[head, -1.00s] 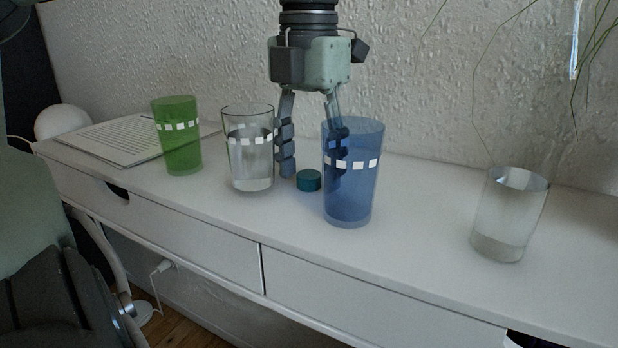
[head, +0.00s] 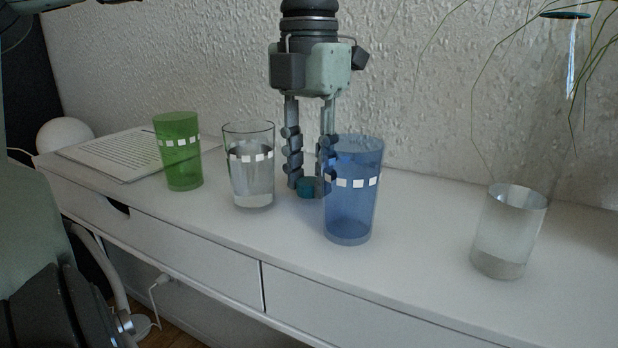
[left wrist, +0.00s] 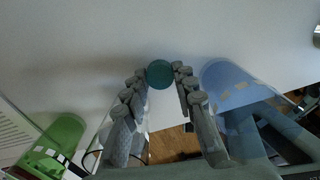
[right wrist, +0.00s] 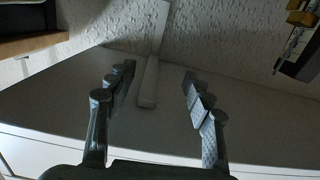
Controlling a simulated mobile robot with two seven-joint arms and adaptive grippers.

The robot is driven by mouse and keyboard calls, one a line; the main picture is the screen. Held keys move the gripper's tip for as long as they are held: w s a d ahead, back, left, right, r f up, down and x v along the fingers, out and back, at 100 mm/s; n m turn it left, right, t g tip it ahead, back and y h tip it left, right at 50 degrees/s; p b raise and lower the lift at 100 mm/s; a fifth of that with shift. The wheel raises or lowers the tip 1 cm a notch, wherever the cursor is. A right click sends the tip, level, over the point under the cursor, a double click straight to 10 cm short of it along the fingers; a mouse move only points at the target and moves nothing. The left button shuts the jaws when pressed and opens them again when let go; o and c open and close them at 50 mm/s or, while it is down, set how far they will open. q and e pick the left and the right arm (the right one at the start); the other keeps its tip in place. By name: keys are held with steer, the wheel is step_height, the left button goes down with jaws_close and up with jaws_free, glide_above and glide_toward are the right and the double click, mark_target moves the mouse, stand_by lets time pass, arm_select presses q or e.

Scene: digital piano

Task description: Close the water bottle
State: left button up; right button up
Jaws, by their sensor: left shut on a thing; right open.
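The small teal cap (head: 307,187) is low over the white desk, between the fingertips of my left gripper (head: 307,181). The fingers are shut on its sides, and the left wrist view shows the cap (left wrist: 160,73) there too. A tall clear bottle stands at the right, with water (head: 508,232) in its lower part. A dark ring (head: 566,15) is at its top; its clear walls are hard to make out. My right gripper (right wrist: 157,75) is open in the right wrist view and not seen in the head view.
A blue glass (head: 350,205) stands close to the right of my left gripper. A clear glass (head: 250,185) and a green glass (head: 181,165) stand to its left. Printed paper (head: 125,155) lies behind them. The desk (head: 420,225) is clear between the blue glass and the bottle.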

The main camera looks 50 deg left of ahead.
arm_select(q)
step_height(320, 180, up, 10)
steer(key=p, duration=0.2)
step_height(320, 180, up, 7)
steer(key=p, duration=0.1)
glide_above(310, 181)
steer(key=shift+f, duration=0.1)
arm_select(e)
steer(key=s+d+f+m+g+h, duration=0.1)
steer(key=s+d+f+g+h, duration=0.3)
steer(key=d+f+g, duration=0.3)
steer(key=s+d+f, duration=0.1)
steer(key=d+f, duration=0.2)
steer(key=f, duration=0.3)
steer(key=shift+s+g+h, duration=0.3)
steer(key=shift+s+h, duration=0.05)
steer(key=shift+h, duration=0.05)
steer(key=shift+o, duration=0.4)
